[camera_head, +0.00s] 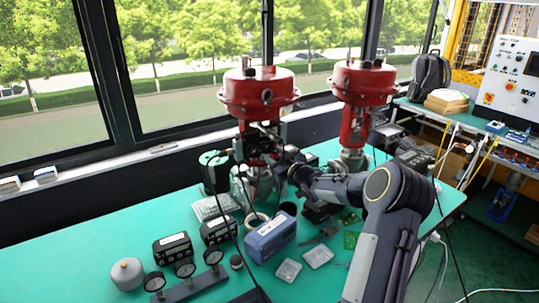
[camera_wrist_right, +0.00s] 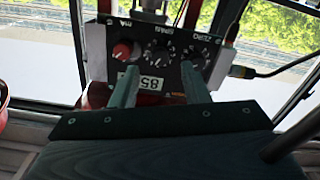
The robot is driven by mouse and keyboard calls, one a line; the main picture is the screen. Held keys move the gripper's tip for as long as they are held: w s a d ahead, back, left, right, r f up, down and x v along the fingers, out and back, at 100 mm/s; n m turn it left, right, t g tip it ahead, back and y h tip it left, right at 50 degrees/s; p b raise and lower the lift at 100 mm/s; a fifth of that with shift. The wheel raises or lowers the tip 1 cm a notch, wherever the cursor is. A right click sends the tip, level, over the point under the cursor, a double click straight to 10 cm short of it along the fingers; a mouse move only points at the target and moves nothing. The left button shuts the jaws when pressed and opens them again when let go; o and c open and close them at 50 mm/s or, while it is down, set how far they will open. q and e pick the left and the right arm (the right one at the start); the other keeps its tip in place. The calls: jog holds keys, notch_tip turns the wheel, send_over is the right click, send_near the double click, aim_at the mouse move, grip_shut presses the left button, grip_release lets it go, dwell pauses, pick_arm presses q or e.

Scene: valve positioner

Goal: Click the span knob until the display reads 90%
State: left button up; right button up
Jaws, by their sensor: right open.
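The positioner panel (camera_wrist_right: 155,50) shows upside down in the right wrist view, with a red knob (camera_wrist_right: 122,51) at left under mA. The span knob (camera_wrist_right: 158,48) is the dark dial in the middle, and the zero knob (camera_wrist_right: 197,52) is at right. A small white display (camera_wrist_right: 148,84) below them seems to read 85. My right gripper (camera_wrist_right: 158,70) is open and empty, its fingers spread in front of the panel below the span knob; contact cannot be told. In the head view my right gripper (camera_head: 287,160) is at the left red valve (camera_head: 258,88). My left gripper is out of view.
A second red valve (camera_head: 362,90) stands to the right. Thin cables hang near the valve. The bench's left part is clear.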

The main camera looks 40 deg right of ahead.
jog(key=s, duration=0.3)
jog(key=shift+s+a+b, duration=0.25)
jog(key=shift+s+b, duration=0.05)
jog(key=shift+s, duration=0.1)
jog(key=shift+a, duration=0.1)
jog(key=s+a+r+m+g+h, duration=0.1)
jog(key=s+a+r+m+g, duration=0.15)
jog(key=s+a, duration=0.35)
jog(key=s+a+r+m+g, duration=0.1)
jog(key=s+a+g, duration=0.3)
jog(key=a, duration=0.5)
jog(key=s+a+f+g+y, duration=0.3)
jog(key=s+a, duration=0.6)
jog(key=s, duration=0.3)
jog(key=s+a+f+g+y, duration=0.3)
jog(key=s+a+f, duration=0.2)
jog(key=s+a, duration=0.5)
jog(key=s, duration=0.2)
jog(key=shift+s+y, duration=0.3)
jog(key=shift+d, duration=0.1)
